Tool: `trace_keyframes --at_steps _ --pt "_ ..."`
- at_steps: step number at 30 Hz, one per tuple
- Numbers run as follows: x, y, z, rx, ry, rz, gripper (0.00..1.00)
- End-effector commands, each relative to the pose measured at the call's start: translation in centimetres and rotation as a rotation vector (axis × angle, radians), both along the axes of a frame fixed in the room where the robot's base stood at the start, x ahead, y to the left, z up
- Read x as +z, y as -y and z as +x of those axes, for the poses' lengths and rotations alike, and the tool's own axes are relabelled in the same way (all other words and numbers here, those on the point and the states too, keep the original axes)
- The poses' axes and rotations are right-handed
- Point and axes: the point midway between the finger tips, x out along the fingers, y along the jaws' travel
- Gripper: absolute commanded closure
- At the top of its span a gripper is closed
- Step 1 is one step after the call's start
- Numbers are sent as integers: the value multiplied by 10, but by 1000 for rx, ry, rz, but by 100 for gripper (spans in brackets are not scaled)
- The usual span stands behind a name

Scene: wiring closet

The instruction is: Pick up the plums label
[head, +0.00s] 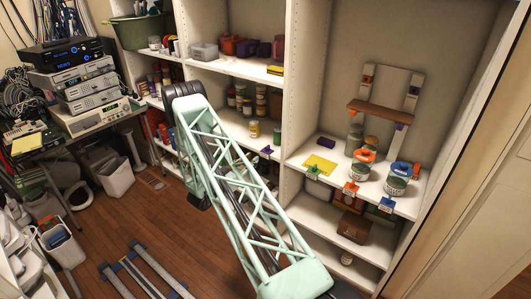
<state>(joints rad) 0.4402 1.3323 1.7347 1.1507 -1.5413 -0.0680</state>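I cannot read the word plums anywhere in the head view, so I cannot tell which label is the plums one. Small coloured clips sit along the right bay's shelf edge: a green clip (313,171), an orange clip with a white card (350,190) and a blue clip with a white card (386,206). A purple clip (266,151) is on the shelf edge of the middle bay. My mint truss arm crosses the middle of the picture, in front of the lower shelves. My gripper is not visible.
Stacked electronics (80,78) stand at left. Rails (143,274) lie on the wooden floor, which is otherwise mostly clear.

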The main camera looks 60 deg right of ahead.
Motion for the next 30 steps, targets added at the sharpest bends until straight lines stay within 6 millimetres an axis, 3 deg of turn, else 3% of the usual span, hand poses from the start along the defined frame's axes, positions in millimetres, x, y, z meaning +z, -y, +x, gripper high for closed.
trace_keyframes --at_steps 11,24,30 --pt "-1 12 0 0 1 1 77" --pt "-1 67 -1 0 2 1 77" --pt "-1 83 -2 0 0 1 77"
